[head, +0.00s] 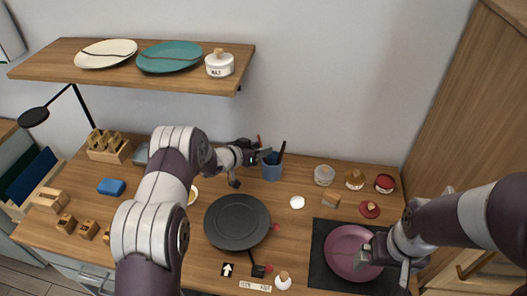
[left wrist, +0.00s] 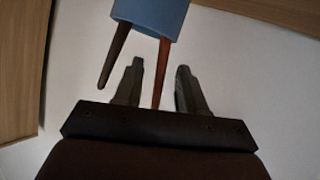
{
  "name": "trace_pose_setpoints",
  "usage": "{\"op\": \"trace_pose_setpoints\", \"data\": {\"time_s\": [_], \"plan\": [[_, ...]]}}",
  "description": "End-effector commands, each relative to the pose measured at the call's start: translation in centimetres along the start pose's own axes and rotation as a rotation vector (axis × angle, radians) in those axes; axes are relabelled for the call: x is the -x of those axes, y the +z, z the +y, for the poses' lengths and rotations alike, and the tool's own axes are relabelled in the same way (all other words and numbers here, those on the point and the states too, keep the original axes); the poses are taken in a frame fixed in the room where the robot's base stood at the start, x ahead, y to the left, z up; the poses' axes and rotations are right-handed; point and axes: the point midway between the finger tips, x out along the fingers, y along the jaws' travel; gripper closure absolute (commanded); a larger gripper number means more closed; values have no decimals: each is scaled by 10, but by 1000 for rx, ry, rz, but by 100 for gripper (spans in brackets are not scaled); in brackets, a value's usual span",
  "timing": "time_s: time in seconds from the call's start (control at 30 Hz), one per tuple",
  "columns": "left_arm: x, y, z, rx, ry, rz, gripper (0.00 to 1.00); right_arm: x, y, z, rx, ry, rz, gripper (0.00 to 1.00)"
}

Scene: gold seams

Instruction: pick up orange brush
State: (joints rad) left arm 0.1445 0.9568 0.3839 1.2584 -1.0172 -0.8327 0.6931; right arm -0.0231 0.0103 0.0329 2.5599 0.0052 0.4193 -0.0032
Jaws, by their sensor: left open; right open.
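The blue cup (head: 271,171) stands at the back of the table, against the wall. Two handles rise from it: a red-orange one (head: 259,141) and a dark brown one (head: 282,148). In the left wrist view the cup (left wrist: 150,12) is at the top. The orange brush's red-orange handle (left wrist: 161,75) lies between the open fingers of my left gripper (left wrist: 160,82), with gaps on both sides. The dark handle (left wrist: 114,55) is outside the left finger. The brush's other end is hidden in the cup. My right gripper (head: 382,262) is open over the pink plate (head: 345,232).
A black round plate (head: 237,222) lies mid-table. Several lidded jars (head: 324,175) stand right of the cup. A blue block (head: 111,187) and wooden blocks (head: 66,224) are at left. A shelf (head: 60,68) with plates hangs above. The table around the white lid (head: 297,202) is fairly clear.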

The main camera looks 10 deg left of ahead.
Motion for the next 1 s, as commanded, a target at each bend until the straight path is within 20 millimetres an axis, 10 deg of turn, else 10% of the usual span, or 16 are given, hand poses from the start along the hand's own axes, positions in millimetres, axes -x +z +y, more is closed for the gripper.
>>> {"op": "trace_pose_setpoints", "data": {"time_s": [0.3,0.43,0.83,1.0], "plan": [[-12,1,0,1,0,0,60,2,0,0,0,0,-1,0],[-12,1,0,1,-1,0,100,2,0,0,0,0,-1,0],[-11,-1,0,-1,-1,0,100,1,0,0,0,0,-1,0],[1,-31,6,-3,-1,4,100,-7,1,0,0,0,-1,0]]}}
